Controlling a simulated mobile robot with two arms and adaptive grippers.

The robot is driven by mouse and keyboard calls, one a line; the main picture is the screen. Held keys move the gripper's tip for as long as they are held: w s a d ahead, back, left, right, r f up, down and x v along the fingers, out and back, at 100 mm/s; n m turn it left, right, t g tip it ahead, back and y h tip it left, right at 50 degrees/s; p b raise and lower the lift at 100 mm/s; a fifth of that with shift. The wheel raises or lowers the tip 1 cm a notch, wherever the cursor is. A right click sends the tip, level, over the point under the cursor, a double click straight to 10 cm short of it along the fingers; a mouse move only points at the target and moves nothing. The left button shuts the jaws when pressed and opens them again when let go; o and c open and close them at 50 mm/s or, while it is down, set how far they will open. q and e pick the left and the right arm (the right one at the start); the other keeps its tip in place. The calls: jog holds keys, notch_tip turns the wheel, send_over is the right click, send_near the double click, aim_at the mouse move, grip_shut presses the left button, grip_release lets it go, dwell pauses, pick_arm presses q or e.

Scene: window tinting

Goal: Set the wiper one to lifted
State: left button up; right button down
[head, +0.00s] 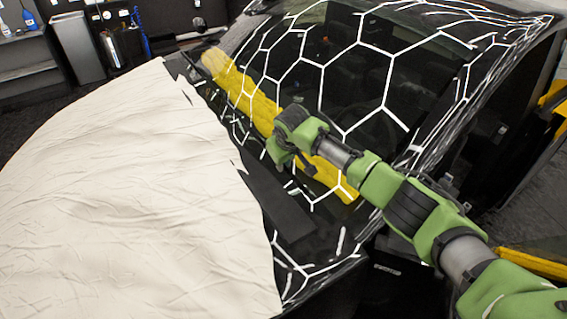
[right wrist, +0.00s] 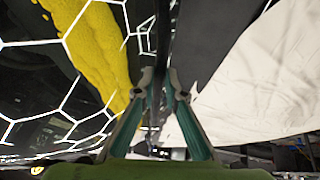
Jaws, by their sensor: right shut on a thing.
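My right gripper (head: 282,158) is over the lower edge of the windshield (head: 345,75) in the head view, with its arm coming in from the right. In the right wrist view its fingers (right wrist: 160,78) are close together, shut on a thin dark bar, which I take to be wiper one (right wrist: 161,45). The bar runs away from the fingers between the glass and the dark cowl. In the head view the wiper is hard to pick out against the dark glass and is partly hidden by my gripper. My left gripper is not in view.
A yellow rolled cloth (head: 248,95) lies along the bottom of the windshield, beside my right gripper. White hexagon lines cover the dark glass. A cream cover (head: 120,200) lies over the hood at the left. A grey bin (head: 80,47) and shelf stand at the back left.

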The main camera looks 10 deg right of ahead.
jog(key=shift+a+r, duration=0.15)
jog(key=shift+r, duration=0.15)
jog(key=s+r+n+t+y+b, duration=0.1)
jog(key=s+r+n+t+y, duration=0.1)
jog(key=s+r+t+y, duration=0.1)
jog(key=shift+s+r+n+t+y, duration=0.2)
jog(key=shift+s+n+t+y, duration=0.3)
jog(key=shift+s+t, duration=0.55)
jog(key=c, duration=2.1)
grip_release()
jog(key=shift+s+d, duration=0.15)
jog(key=shift+d, duration=0.05)
jog(key=v, duration=1.2)
jog(key=shift+s+d+r, duration=0.15)
jog(key=shift+s+d, duration=0.05)
jog(key=shift+s, duration=0.1)
